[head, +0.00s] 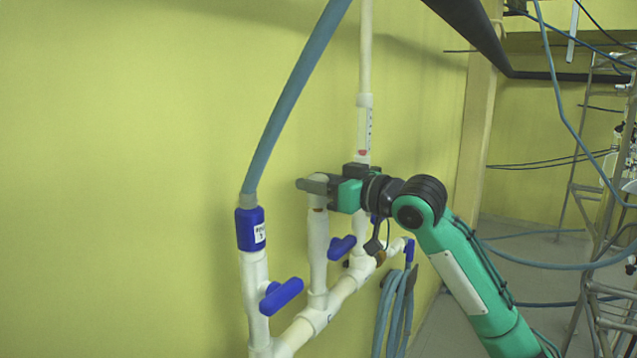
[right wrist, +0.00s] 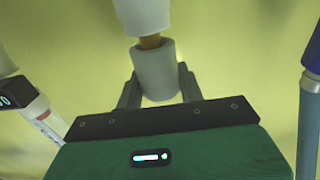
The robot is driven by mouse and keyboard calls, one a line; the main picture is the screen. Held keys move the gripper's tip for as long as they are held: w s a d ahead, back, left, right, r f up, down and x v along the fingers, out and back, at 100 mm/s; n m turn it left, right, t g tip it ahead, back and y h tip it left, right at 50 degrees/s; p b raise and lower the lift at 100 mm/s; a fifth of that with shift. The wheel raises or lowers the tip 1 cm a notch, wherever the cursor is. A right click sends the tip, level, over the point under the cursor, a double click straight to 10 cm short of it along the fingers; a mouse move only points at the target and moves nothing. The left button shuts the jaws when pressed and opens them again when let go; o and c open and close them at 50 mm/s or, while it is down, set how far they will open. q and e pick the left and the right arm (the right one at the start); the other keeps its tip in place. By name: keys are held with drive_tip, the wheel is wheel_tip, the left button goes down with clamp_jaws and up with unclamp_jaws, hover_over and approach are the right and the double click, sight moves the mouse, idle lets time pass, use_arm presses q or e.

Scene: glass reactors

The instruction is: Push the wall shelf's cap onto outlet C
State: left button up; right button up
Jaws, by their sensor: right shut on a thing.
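My right gripper (head: 316,186) is shut on a pale cap (right wrist: 156,74) at the top of the middle white pipe, outlet C (head: 319,250). The cap also shows in the head view (head: 318,193), partly hidden by the fingers. In the right wrist view the two grey fingers stand on either side of the cap. An orange-brown neck (right wrist: 150,42) shows between the cap and the white pipe (right wrist: 142,14). The cap is in line with the outlet, over the neck's end, with part of the neck uncovered. My left gripper is not in view.
A blue hose (head: 292,100) rises from the blue-collared outlet at left. Blue valve handles (head: 281,295) stick out from the white manifold. A clear tube with a red mark (head: 364,135) stands behind the gripper. Coiled hose (head: 394,312) hangs below right. The wall at left is bare.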

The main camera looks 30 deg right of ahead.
drive_tip(key=shift+f+b, duration=0.3)
drive_tip(key=shift+f, duration=0.2)
idle(0.3)
drive_tip(key=o, duration=1.1)
drive_tip(key=shift+s+f, duration=0.1)
drive_tip(key=shift+s+d+f+b, duration=0.1)
drive_tip(key=shift+s+d+b, duration=0.05)
drive_tip(key=shift+s+b, duration=0.2)
drive_tip(key=shift+b+v, duration=3.6)
drive_tip(key=shift+v, duration=2.8)
